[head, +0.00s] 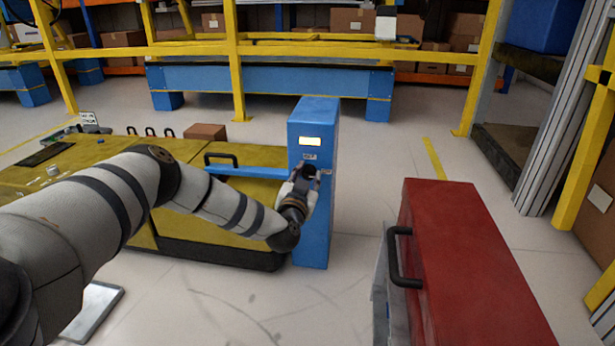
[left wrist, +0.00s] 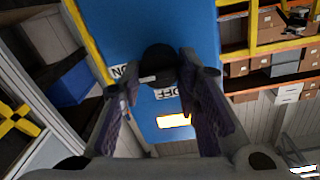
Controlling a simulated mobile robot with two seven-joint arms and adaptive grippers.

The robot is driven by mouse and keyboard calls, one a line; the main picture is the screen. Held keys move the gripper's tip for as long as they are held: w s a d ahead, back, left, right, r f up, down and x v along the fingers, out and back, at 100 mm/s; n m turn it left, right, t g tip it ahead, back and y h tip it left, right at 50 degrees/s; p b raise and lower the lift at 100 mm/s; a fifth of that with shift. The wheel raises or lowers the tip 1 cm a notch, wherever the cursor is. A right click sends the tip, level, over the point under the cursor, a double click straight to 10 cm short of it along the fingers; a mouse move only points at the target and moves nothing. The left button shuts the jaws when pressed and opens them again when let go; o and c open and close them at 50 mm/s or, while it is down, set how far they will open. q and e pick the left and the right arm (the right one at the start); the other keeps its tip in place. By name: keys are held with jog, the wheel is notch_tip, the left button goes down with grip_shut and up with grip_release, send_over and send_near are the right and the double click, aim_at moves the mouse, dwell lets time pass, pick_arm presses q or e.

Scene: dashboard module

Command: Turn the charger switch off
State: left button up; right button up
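The charger is a blue post (head: 314,225) with a lit yellow-white display (head: 310,141); its face fills the middle of the left wrist view (left wrist: 185,30). Its dark switch knob (left wrist: 160,60) lies between an ON label (left wrist: 119,72) and an OFF label (left wrist: 167,94), both upside down there. A small grey piece at the knob points toward ON. My left gripper (head: 305,178) is at the post's face. In the left wrist view its fingers (left wrist: 162,78) are apart, one on each side of the knob; contact cannot be told. My right gripper is not in view.
A yellow platform (head: 75,165) with black handles stands left of the post, joined by a blue bar (head: 245,171). A red cabinet (head: 455,240) with a black handle stands at the front right. Floor is clear between post and cabinet. Yellow-framed racks stand behind.

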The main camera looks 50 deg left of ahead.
pick_arm(q)
jog(key=n+p, duration=0.2)
jog(key=p, duration=0.1)
jog(key=shift+r+p, duration=0.3)
jog(key=shift+f+n+p, duration=0.2)
jog(key=shift+n+p, duration=0.25)
jog(key=shift+n, duration=0.55)
jog(key=n, duration=0.2)
jog(key=shift+a+f+n+y, duration=0.1)
jog(key=shift+f+n+y, duration=0.05)
jog(key=shift+n+y, duration=0.2)
jog(key=n, duration=0.4)
jog(key=shift+s+f+n, duration=0.1)
jog(key=shift+n, duration=0.25)
jog(key=n+b, duration=0.1)
jog(key=n, duration=0.6)
jog(key=shift+f+y, duration=0.15)
jog(key=shift+y, duration=0.1)
jog(key=o, duration=1.2)
jog(key=shift+c, duration=0.2)
